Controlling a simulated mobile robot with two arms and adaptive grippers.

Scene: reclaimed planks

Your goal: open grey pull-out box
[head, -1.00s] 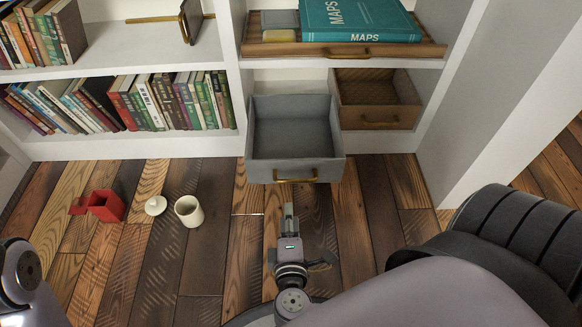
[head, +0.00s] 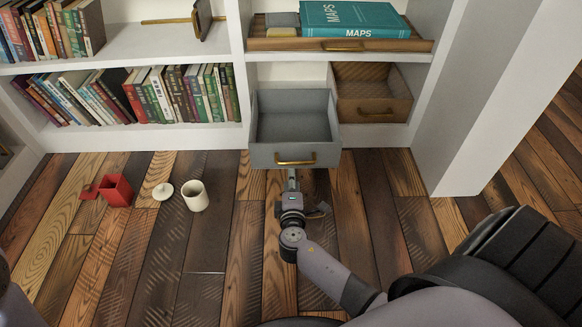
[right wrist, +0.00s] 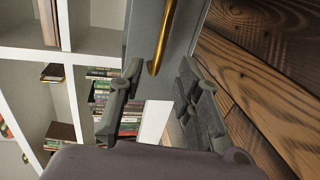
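The grey pull-out box (head: 295,155) stands well out of the lower shelf bay, its inside visible and empty from above. Its brass handle (head: 296,161) is on the front panel. My right gripper (head: 292,176) is just below that front panel in the head view, and its tips are partly hidden. In the right wrist view my right gripper (right wrist: 158,85) has its two fingers spread apart. The brass handle (right wrist: 165,38) shows beyond the gap between them, on the grey front (right wrist: 185,22), with nothing gripped. My left gripper is not in view.
A brown woven box (head: 372,95) sits right of the grey one. A wooden tray (head: 420,45) with a teal MAPS book (head: 355,20) is above. A red box (head: 116,190), white lid (head: 163,191) and cream cup (head: 195,196) stand on the plank floor at left. A white panel (head: 470,120) rises at right.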

